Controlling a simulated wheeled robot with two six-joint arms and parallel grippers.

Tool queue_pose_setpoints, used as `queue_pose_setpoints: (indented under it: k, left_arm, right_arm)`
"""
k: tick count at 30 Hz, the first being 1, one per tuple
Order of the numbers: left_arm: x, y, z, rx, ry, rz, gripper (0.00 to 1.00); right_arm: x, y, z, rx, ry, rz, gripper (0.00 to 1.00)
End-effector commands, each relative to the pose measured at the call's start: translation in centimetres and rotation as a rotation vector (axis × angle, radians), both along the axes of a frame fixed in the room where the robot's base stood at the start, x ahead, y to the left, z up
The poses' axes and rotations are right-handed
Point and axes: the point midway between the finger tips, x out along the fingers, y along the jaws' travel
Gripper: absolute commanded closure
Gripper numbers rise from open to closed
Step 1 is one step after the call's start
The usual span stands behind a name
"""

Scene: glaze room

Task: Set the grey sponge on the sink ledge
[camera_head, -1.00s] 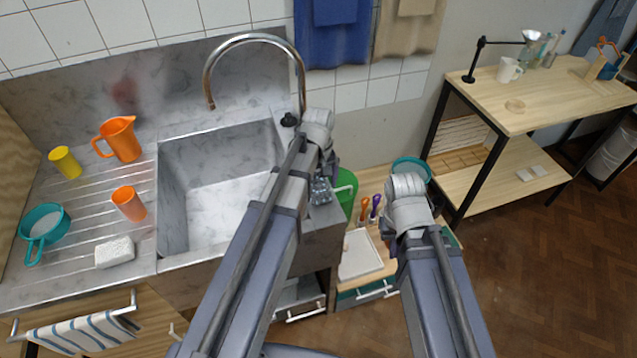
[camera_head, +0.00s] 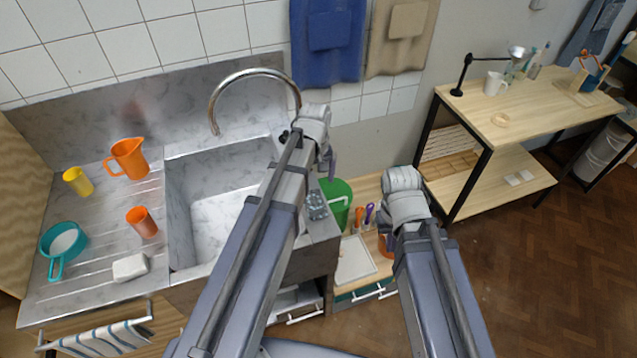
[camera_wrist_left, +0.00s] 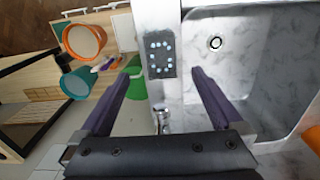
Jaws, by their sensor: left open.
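The grey sponge (camera_head: 316,205), dark with pale dots, lies flat on the sink ledge (camera_head: 322,230), the strip right of the basin. It also shows in the left wrist view (camera_wrist_left: 161,58). My left gripper (camera_head: 327,168) is above and behind it, apart from it. In the left wrist view its two purple fingers (camera_wrist_left: 157,95) are wide apart and empty, with the sponge beyond their tips. My right gripper (camera_head: 386,240) is to the right of the ledge, over the low shelf; its fingers are mostly hidden behind its wrist.
The basin (camera_head: 215,215) and curved tap (camera_head: 252,73) are left of the ledge. A white block (camera_head: 130,267), orange jug (camera_head: 128,158), orange cup (camera_head: 142,222), yellow cup (camera_head: 78,181) and teal pan (camera_head: 63,241) stand on the drainboard. A green bucket (camera_head: 338,198) is right of the ledge.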

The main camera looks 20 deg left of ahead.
Motion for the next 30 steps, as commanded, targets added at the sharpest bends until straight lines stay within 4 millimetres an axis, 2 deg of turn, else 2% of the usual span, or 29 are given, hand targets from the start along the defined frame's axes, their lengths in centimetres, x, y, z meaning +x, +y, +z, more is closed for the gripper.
queue_pose_setpoints:
  k: [2, 6, 9, 13, 17, 30]
  left_arm:
    - [-2.1, -1.9, -0.1, 0.008, 0.007, -0.094, 0.0]
    - [-7.8, -6.5, 0.0, 0.039, 0.029, -0.413, 0.0]
    - [-11.5, -8.8, 0.0, 0.061, 0.047, -0.63, 0.0]
    - [-14.6, -10.5, 0.1, 0.081, 0.065, -0.828, 0.0]
    - [-15.6, -11.1, 0.1, 0.088, 0.074, -0.908, 0.0]
    - [-15.4, -11.1, 0.1, 0.088, 0.074, -0.91, 0.0]
  right_arm:
    - [0.0, 0.0, -0.1, 0.0, 0.0, 0.0, 1.0]
    - [0.0, 0.0, -0.1, 0.0, 0.0, 0.0, 1.0]
    - [0.0, 0.0, -0.1, 0.0, 0.0, 0.0, 1.0]
    - [0.0, 0.0, -0.1, 0.0, 0.0, 0.0, 1.0]
    - [0.0, 0.0, -0.1, 0.0, 0.0, 0.0, 1.0]
    - [0.0, 0.0, -0.1, 0.0, 0.0, 0.0, 1.0]
